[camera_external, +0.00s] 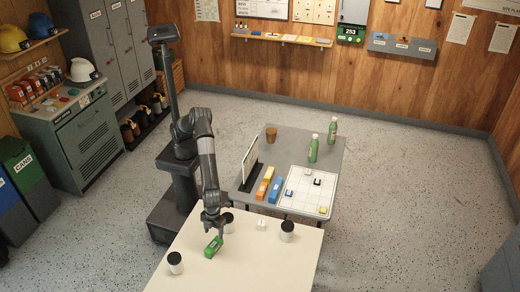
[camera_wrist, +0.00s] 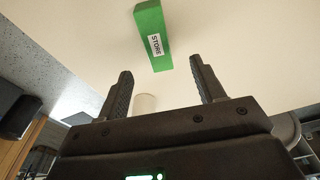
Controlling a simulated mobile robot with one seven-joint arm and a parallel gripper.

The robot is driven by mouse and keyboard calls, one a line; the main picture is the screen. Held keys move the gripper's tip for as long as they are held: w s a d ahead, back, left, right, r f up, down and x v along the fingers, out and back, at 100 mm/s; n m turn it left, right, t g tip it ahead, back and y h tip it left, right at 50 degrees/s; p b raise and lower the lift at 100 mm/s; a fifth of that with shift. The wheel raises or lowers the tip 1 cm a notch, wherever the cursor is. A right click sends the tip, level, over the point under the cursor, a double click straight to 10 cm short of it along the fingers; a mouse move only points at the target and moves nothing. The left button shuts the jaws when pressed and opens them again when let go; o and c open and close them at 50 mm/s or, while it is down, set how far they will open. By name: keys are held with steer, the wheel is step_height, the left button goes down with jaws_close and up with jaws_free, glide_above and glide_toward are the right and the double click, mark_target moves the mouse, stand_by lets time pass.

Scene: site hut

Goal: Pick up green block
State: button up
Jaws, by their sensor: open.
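The green block (camera_external: 214,246) lies on the cream table (camera_external: 260,262) in the external view, just below my gripper (camera_external: 212,222). In the wrist view the green block (camera_wrist: 153,36) is long, with a white label reading STORE. It lies beyond and between my two fingertips (camera_wrist: 158,78), apart from them. My gripper is open and empty.
A grey table (camera_external: 255,208) with bottles and blocks is behind.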

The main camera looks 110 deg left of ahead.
mark_target(214, 244)
steer(key=f, duration=0.6)
steer(key=shift+s+d, duration=0.1)
steer(key=shift+d, duration=0.25)
steer(key=f, duration=0.4)
steer(key=shift+s+d+f, duration=0.1)
steer(key=shift+s+f, duration=0.15)
steer(key=shift+f, duration=0.15)
steer(key=shift+c, duration=0.4)
steer(key=c, duration=1)
steer(key=shift+c, duration=0.2)
steer(key=shift+r, duration=0.1)
